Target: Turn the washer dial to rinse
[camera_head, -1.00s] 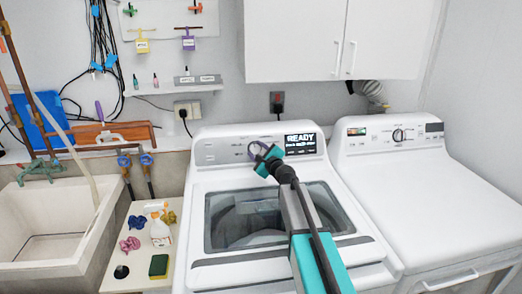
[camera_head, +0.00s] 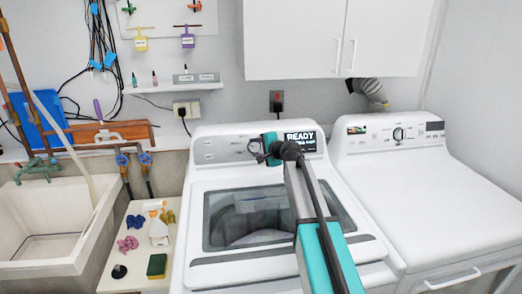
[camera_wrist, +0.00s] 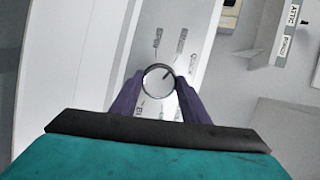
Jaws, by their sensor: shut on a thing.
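The washer (camera_head: 215,235) stands in the middle with a see-through lid and a display (camera_head: 300,141) reading READY on its back panel. The washer dial is the round knob (camera_wrist: 158,80) with a dark ring and a dark pointer line slanting up and right in the wrist view. Small labels surround it, but I cannot read them surely. My gripper (camera_wrist: 159,98) has its purple fingers shut on the dial, one on each side. In the head view my gripper (camera_head: 258,149) is at the panel, left of the display, and mostly hides the dial.
A dryer (camera_head: 430,195) with its own dial (camera_head: 398,134) stands right of the washer. Cabinets (camera_head: 335,40) hang above.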

